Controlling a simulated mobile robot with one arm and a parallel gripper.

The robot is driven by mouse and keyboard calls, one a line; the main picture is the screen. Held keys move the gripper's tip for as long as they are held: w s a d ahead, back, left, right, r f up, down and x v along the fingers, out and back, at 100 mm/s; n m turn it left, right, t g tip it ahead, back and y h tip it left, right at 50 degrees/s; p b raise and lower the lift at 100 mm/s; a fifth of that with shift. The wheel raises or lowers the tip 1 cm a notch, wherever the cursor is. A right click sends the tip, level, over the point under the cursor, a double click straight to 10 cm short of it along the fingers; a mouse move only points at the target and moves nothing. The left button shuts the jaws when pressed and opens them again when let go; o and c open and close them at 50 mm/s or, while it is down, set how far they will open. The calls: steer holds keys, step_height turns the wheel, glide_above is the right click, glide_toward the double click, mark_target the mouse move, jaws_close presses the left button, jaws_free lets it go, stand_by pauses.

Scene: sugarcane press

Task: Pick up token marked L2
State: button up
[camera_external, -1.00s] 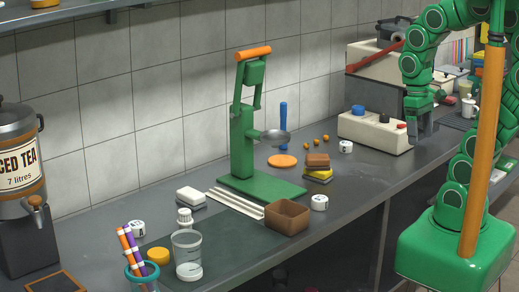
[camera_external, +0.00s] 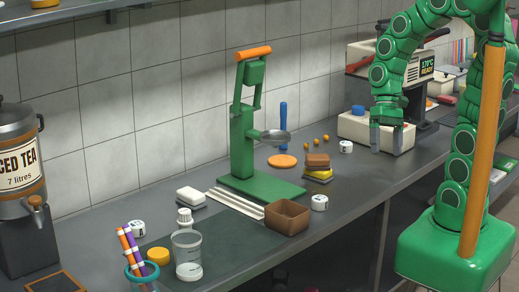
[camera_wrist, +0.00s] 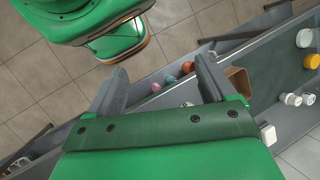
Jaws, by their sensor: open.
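Three small white tokens with dark marks stand on the counter: one (camera_external: 346,146) near the orange balls, one (camera_external: 319,202) beside the brown box, and one (camera_external: 138,228) at the front left. The marks are too small to read, so I cannot tell which is L2. My gripper (camera_external: 387,138) points down, open and empty, just right of the token near the balls and in front of the cream box. In the wrist view, its two grey fingers (camera_wrist: 162,66) are spread apart with nothing between them.
A green press (camera_external: 243,145) stands mid-counter. Beside it are an orange disc (camera_external: 282,161), stacked sponges (camera_external: 318,168) and the brown box (camera_external: 287,217). The cream box (camera_external: 355,128) with a blue knob is behind my gripper. A clear cup (camera_external: 187,255) stands at the front left.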

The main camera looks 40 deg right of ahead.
steer(key=w+a+f+m+y, duration=0.3)
steer(key=w+f+m+y, duration=0.35)
steer(key=w, duration=0.45)
steer(key=m+t+y, duration=0.3)
steer(key=m+t, duration=0.1)
steer(key=m, duration=0.5)
glide_toward(324, 196)
steer(key=shift+n, duration=0.25)
steer(key=a, duration=0.5)
steer(key=shift+s+a+r, duration=0.15)
steer(key=shift+s+r, duration=0.1)
steer(key=shift+r, duration=0.05)
steer(key=shift+w+d+f+m, duration=0.3)
steer(key=shift+f+m, duration=0.1)
steer(key=shift+f, duration=0.15)
steer(key=shift+x, duration=1.35)
steer(key=a+f, duration=0.2)
steer(key=shift+w+a+f, duration=0.1)
steer(key=shift+a+f, duration=0.2)
steer(key=shift+a, duration=0.1)
steer(key=shift+x, duration=0.75)
steer(key=shift+c, duration=0.2)
steer(key=c, duration=1)
